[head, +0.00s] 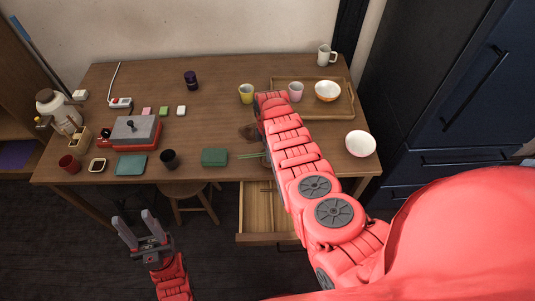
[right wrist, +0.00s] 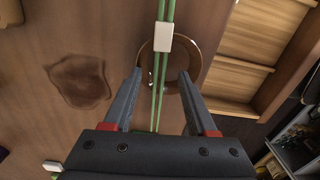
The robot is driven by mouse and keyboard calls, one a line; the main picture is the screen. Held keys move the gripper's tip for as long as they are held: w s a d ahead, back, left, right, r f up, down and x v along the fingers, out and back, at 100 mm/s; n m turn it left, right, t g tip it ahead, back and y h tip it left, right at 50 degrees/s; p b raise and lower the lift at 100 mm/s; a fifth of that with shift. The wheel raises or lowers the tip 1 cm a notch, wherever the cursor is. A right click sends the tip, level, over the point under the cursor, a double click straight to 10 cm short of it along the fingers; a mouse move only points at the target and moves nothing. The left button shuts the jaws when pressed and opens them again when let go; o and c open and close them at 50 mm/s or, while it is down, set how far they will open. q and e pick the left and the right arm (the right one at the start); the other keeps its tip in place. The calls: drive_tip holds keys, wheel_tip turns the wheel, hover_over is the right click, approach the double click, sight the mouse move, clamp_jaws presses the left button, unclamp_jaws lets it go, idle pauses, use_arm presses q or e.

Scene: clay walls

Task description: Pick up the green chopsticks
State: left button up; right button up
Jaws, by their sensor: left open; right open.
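The green chopsticks (right wrist: 159,95) run lengthwise between the two open fingers of my right gripper (right wrist: 160,74) in the right wrist view. The fingers stand one on each side, and I see no contact. A small white block (right wrist: 162,43) sits at the chopsticks just beyond the fingertips. In the head view one end of the green chopsticks (head: 251,156) shows near the table's front edge, and my right arm hides the rest and the right gripper. My left gripper (head: 134,218) is open and empty, in front of the table.
An open wooden drawer (head: 262,208) juts out below the table's front edge; it also shows in the right wrist view (right wrist: 240,73). A green box (head: 214,157) lies left of the chopsticks. A tray (head: 339,108) with cups and a bowl is behind. A stool (head: 186,190) stands below.

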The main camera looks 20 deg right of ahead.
clamp_jaws()
drive_tip(key=shift+w+r, duration=0.1)
drive_tip(key=shift+r, duration=0.1)
idle(0.4)
